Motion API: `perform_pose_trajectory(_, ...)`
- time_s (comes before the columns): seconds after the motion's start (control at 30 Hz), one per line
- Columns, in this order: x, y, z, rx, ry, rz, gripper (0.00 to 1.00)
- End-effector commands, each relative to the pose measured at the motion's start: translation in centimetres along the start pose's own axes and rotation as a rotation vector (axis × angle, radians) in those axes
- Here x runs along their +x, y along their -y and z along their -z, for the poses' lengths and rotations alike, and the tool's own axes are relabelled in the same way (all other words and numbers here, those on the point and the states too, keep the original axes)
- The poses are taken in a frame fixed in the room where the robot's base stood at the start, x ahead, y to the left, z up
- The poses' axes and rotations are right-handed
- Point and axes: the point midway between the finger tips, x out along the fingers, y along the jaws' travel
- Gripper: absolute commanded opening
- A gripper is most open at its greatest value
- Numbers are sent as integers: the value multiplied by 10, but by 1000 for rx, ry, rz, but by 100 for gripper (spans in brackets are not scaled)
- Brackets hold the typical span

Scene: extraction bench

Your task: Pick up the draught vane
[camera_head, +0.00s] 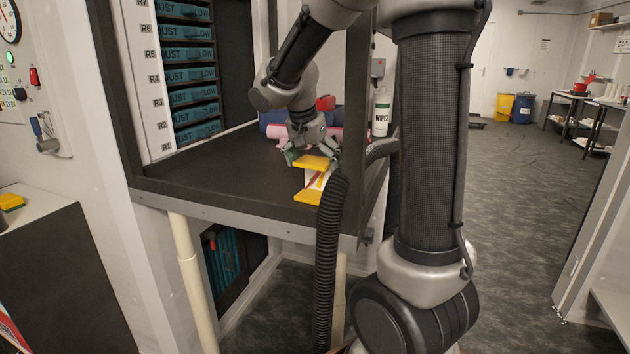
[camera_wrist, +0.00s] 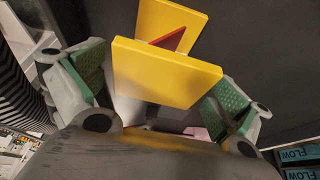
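The draught vane (camera_head: 310,162) stands on the dark bench top near its front right edge. It has a yellow top plate, a yellow base, a pale middle and a red pointer. In the wrist view its yellow plate (camera_wrist: 165,75) fills the middle, with part of the red pointer behind it. My gripper (camera_head: 312,156) is at the vane's top from behind. In the wrist view my gripper (camera_wrist: 157,82) is open, with a green pad on each side of the plate and gaps visible between. The lower middle of the vane is partly hidden there.
A black ribbed hose (camera_head: 328,265) rises close in front of the vane's right side. A pink roll (camera_head: 348,133), a red item (camera_head: 325,103) and a wipes tub (camera_head: 382,113) stand behind. The bench top (camera_head: 225,175) is clear to the left.

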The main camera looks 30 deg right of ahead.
Motion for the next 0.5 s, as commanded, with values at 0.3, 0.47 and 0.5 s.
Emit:
perform_pose_trajectory(0.3,0,0,0,0,0,0,42)
perform_pose_trajectory(0.47,0,0,0,0,0,0,38)
perform_pose_trajectory(0.5,0,0,0,0,0,0,38)
